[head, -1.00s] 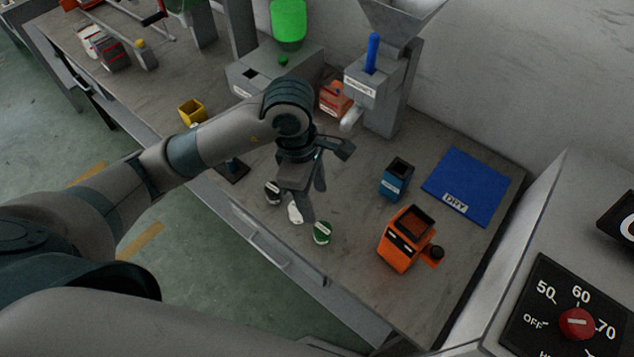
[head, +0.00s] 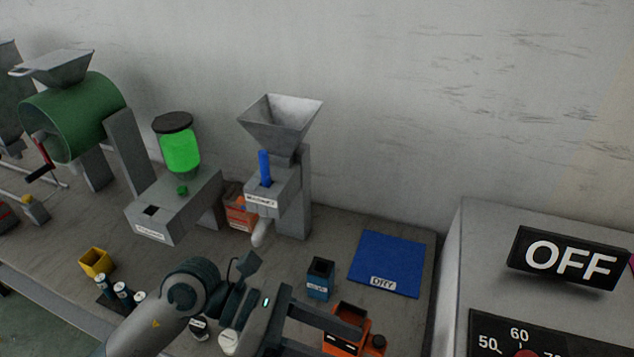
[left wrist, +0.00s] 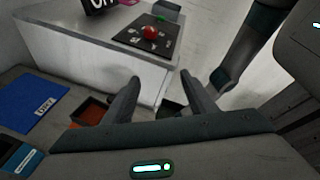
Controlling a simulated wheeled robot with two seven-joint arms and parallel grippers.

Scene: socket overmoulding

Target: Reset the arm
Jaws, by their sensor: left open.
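My left arm comes in from the bottom of the head view. My left gripper (head: 335,332) is raised above the bench, turned to the right, open and empty. In the left wrist view its two fingers (left wrist: 160,90) stand apart with nothing between them, facing the grey cabinet. My right gripper cannot be made out in either view.
The grey cabinet (head: 470,240) with an OFF sign (head: 570,257) and a dial stands at the right. The orange box (head: 350,316), blue cup (head: 320,279) and blue DRY mat (head: 388,262) sit near my gripper. The hopper machine (head: 282,130) stands behind.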

